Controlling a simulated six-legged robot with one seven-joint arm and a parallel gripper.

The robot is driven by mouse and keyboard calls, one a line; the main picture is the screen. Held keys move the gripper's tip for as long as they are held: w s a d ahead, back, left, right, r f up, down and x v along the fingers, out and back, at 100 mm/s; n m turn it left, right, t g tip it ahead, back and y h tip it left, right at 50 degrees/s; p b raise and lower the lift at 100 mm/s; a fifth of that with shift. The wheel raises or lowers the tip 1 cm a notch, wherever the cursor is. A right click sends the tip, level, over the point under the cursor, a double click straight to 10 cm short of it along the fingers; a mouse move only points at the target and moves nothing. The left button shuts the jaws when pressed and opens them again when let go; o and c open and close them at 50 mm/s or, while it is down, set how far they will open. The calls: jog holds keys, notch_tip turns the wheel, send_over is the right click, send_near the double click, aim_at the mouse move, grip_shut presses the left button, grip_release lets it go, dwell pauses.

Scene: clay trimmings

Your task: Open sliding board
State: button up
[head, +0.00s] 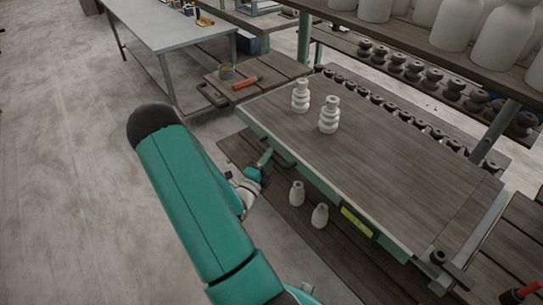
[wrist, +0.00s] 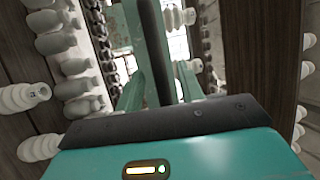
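A wooden board (head: 375,150) with a pale green edge forms the table's top. A dark handle (head: 284,160) shows at its near left side, partly hidden by my gripper. My gripper (head: 265,158) is at this side, close to the handle. In the wrist view my gripper's two green fingers (wrist: 155,75) stand apart. A dark bar (wrist: 153,45) runs between them, probably the handle; I cannot tell whether they touch it.
Two pale ribbed vases (head: 329,115) stand on the board. Two small pale bottles (head: 320,215) stand on the lower shelf. A side bench (head: 268,65) with a cup and an orange-handled tool is at the back left. Floor at left (head: 70,180) is clear.

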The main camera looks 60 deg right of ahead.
jog(key=shift+d+r, duration=0.2)
jog(key=shift+d, duration=0.85)
jog(key=shift+s, duration=0.1)
grip_shut()
